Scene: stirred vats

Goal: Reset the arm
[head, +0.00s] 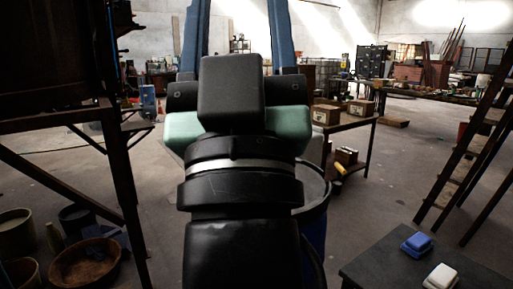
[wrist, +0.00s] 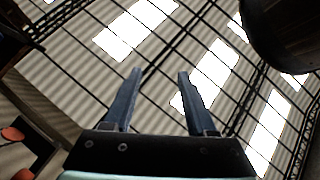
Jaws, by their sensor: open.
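My gripper (wrist: 158,76) shows in the wrist view with its two blue-grey fingers apart and nothing between them. Behind the fingers is the roof with bright skylights (wrist: 136,30), so the gripper points upward. In the head view, my arm stands in the middle of the picture and the fingers of my gripper (head: 235,30) rise at the top. The fingertips are cut off by the top edge there. My arm hides much of the floor behind it.
A dark table (head: 385,262) at the lower right holds a blue item (head: 416,245) and a white item (head: 440,276). A blue barrel (head: 314,225) stands close behind my arm. A wooden ladder (head: 468,150) is at right, a dark frame (head: 122,150) at left. Floor between is open.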

